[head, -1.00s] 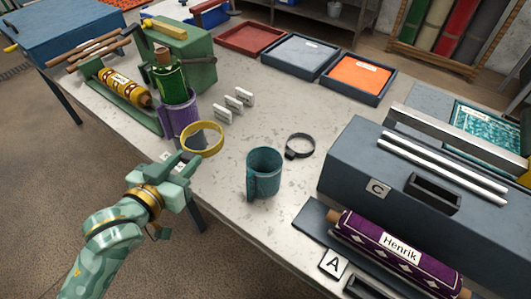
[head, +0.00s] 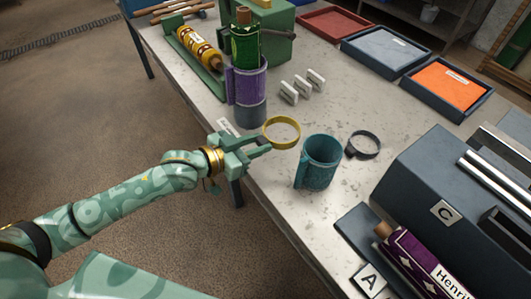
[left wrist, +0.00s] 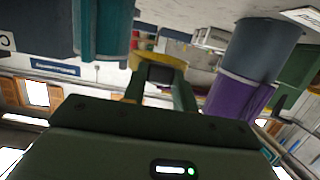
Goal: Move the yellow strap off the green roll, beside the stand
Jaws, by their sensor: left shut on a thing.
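The yellow strap (head: 297,141) is a ring, clear of the green roll and held in front of the stand, to its right. My left gripper (head: 262,147) is shut on the strap's dark buckle. In the left wrist view the strap (left wrist: 160,60) shows beyond my fingers (left wrist: 160,92), with the buckle between them. The green roll (head: 245,44) stands upright in the stand (head: 247,85), a purple cup with a grey lower part. The stand (left wrist: 238,97) also shows in the left wrist view. I cannot tell the strap's height above the table. My right gripper is out of view.
A teal mug (head: 318,165) stands close right of the strap, with a dark ring strap (head: 364,145) beyond it. White upright pieces (head: 302,86) stand right of the stand. A yellow roll (head: 199,48) lies in a green holder behind it. The table's front edge runs below my gripper.

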